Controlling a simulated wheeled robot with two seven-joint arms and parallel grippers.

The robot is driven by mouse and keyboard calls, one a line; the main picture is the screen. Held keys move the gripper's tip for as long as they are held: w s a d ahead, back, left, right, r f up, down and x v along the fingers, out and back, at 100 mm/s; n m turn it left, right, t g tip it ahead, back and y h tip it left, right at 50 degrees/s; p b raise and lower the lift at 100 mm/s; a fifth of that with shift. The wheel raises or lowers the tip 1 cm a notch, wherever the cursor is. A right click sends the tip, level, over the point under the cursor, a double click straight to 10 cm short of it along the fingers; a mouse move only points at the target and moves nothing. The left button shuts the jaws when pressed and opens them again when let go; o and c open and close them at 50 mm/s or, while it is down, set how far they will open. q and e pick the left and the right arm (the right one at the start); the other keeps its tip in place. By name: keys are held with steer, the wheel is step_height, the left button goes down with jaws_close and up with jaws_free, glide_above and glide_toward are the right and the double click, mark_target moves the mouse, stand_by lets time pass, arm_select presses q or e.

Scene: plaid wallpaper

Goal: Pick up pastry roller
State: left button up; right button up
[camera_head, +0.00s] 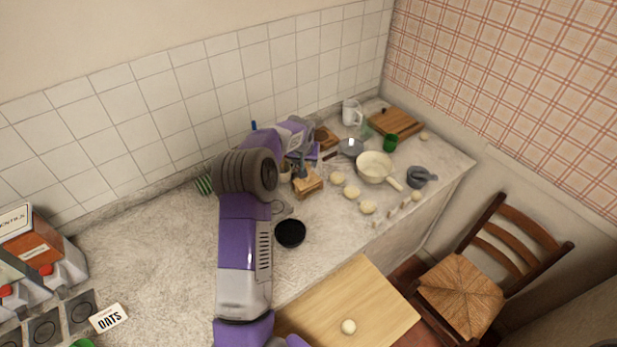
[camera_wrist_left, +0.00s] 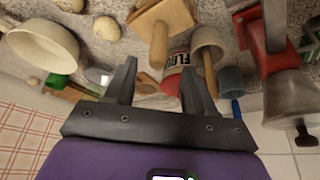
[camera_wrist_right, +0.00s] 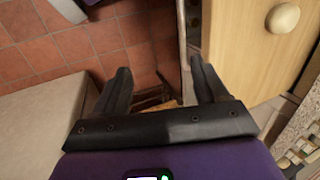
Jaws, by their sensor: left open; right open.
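A wooden tool with a block-like head and a round handle, likely the pastry roller (camera_wrist_left: 158,45), lies ahead of my left gripper (camera_wrist_left: 160,78) in the left wrist view. In the head view a wooden piece (camera_head: 308,184) on the counter seems to be the same tool, partly hidden. My left gripper is open and empty, with the handle showing just beyond and between its fingers. In the head view my left arm reaches over the counter and hides part of it. My right gripper (camera_wrist_right: 160,72) is open and empty above the tiled floor, away from the counter objects.
A cream pan (camera_head: 375,167), a black bowl (camera_head: 290,233) and several pale lumps share the counter (camera_head: 160,255). A chair (camera_head: 462,292) stands right.

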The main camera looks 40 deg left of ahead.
mark_target(307, 164)
arm_select(q)
steer(key=x, duration=0.4)
steer(key=shift+w+f+b, duration=0.15)
steer(key=shift+w+b, duration=0.1)
steer(key=shift+b, duration=0.15)
jaws_close()
